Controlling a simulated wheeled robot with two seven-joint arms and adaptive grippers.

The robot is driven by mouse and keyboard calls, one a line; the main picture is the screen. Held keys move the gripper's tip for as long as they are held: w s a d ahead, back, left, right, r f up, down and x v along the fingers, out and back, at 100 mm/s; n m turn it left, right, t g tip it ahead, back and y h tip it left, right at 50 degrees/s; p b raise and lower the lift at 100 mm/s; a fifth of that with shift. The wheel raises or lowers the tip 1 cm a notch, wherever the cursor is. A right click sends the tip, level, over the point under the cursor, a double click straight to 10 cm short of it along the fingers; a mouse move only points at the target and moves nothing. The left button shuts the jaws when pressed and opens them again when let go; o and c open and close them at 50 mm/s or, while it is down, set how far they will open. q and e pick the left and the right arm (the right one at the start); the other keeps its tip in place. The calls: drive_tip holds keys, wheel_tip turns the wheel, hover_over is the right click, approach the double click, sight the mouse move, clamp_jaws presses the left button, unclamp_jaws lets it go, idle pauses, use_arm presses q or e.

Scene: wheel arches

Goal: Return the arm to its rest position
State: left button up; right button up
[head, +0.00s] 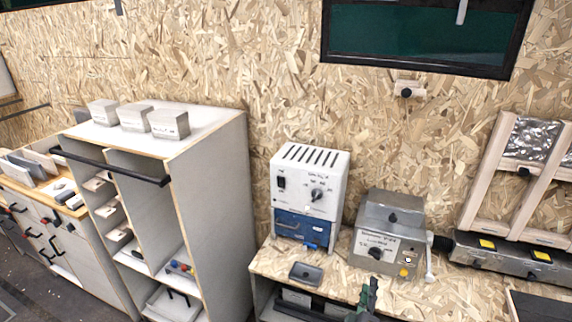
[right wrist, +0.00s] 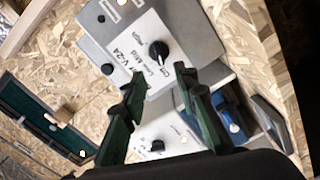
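My right gripper (head: 367,298) shows at the bottom edge of the head view, in front of the workbench. In the right wrist view its two dark green fingers (right wrist: 159,78) stand apart with nothing between them, so it is open and empty. Beyond the fingers are a grey box with a black knob (right wrist: 150,40) and a white unit with a knob (right wrist: 160,135). I see no contact with either, though the lower part of the gripper in the head view is cut off. My left gripper is not in view.
The workbench (head: 268,262) carries a white-and-blue device (head: 312,180), a grey box with knobs (head: 388,235) and a small dark tray (head: 306,273). A tall white shelf (head: 215,180) stands left. A metal rail unit (head: 510,262) with a wooden frame stands right.

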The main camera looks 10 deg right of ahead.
drive_tip(key=s+d+f+m+g+y, duration=0.1)
drive_tip(key=s+d+f+m+g, duration=0.25)
drive_tip(key=s+f, duration=0.45)
drive_tip(key=s+d+f+m+g+y, duration=0.1)
drive_tip(key=s+d+f+m+g, duration=0.25)
drive_tip(key=s+f, duration=0.45)
drive_tip(key=s+a+f+g+y, duration=0.2)
drive_tip(key=s+a, duration=0.1)
drive_tip(key=s, duration=0.4)
drive_tip(key=s+a+f+g+y, duration=0.1)
drive_tip(key=s+a+f+y, duration=0.15)
drive_tip(key=s, duration=0.45)
drive_tip(key=s+a+f+g+y, duration=0.2)
drive_tip(key=s+a, duration=0.1)
drive_tip(key=s, duration=0.3)
drive_tip(key=s+a+f+g, duration=0.1)
drive_tip(key=s+f, duration=0.2)
drive_tip(key=f, duration=1.2)
drive_tip(key=s+a+f+g, duration=0.1)
drive_tip(key=s+f, duration=0.1)
drive_tip(key=f, duration=1.4)
drive_tip(key=s+f, duration=0.7)
drive_tip(key=s, duration=0.2)
drive_tip(key=s+f+n+p, duration=0.1)
drive_tip(key=s+f, duration=0.5)
drive_tip(key=s, duration=0.4)
drive_tip(key=shift+f+g+y, duration=0.4)
drive_tip(key=shift+y, duration=0.05)
